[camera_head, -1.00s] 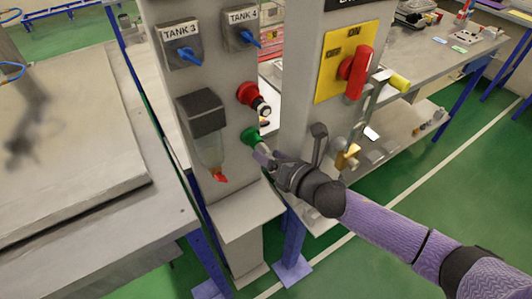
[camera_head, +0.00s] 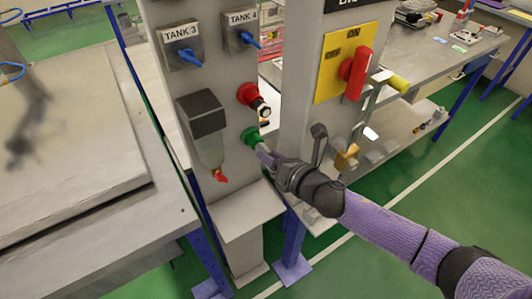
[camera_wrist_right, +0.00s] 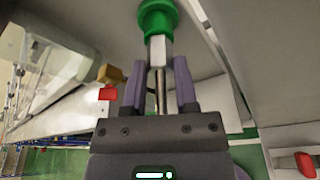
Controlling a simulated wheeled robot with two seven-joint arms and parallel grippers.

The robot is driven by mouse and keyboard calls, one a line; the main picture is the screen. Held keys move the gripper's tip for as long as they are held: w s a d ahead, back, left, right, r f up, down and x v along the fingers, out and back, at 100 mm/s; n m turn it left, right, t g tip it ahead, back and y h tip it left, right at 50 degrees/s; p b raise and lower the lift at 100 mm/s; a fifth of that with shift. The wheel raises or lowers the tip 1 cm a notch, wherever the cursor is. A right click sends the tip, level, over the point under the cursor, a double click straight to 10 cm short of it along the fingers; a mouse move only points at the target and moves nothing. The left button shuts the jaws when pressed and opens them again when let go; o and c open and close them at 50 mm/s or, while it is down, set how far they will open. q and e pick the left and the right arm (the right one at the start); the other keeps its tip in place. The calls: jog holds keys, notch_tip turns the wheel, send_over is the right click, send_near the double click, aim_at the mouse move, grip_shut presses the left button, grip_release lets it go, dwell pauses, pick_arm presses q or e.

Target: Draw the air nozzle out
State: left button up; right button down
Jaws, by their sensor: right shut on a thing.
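The air nozzle (camera_wrist_right: 157,50) shows in the right wrist view as a pale block with a thin metal stem running back between my fingers. Its front end meets the green round socket (camera_wrist_right: 157,17); I cannot tell how deep it sits. In the head view the green socket (camera_head: 249,137) is on the grey post, below a red socket. My right gripper (camera_head: 263,152) reaches it from the lower right and is shut on the nozzle. The same gripper (camera_wrist_right: 158,72) shows a finger on either side of the nozzle. The fingers hide most of the nozzle in the head view. My left gripper is not in view.
The red socket (camera_head: 247,95) with a black and silver fitting sits just above. A clear-bowled filter (camera_head: 207,150) is at the left on the post. A grey lever (camera_head: 318,138) and brass valve (camera_head: 346,157) stand close to the right of my gripper.

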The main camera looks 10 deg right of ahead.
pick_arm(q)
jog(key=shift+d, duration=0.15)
pick_arm(e)
jog(key=shift+s, duration=0.1)
jog(key=shift+s+d, duration=0.25)
jog(key=shift+s, duration=0.35)
jog(key=shift+s+d, duration=0.25)
jog(key=shift+s, duration=0.4)
jog(key=shift+s+d, duration=0.1)
jog(key=shift+s, duration=0.15)
pick_arm(q)
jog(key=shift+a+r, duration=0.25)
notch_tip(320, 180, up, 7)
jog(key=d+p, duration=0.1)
jog(key=p, duration=0.6)
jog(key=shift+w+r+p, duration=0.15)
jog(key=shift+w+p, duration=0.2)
jog(key=shift+p, duration=0.05)
pick_arm(e)
jog(key=s+d+r, duration=0.1)
jog(key=s+r, duration=0.3)
jog(key=r, duration=0.3)
jog(key=shift+s+d+r, duration=0.3)
jog(key=shift+s+d, duration=0.05)
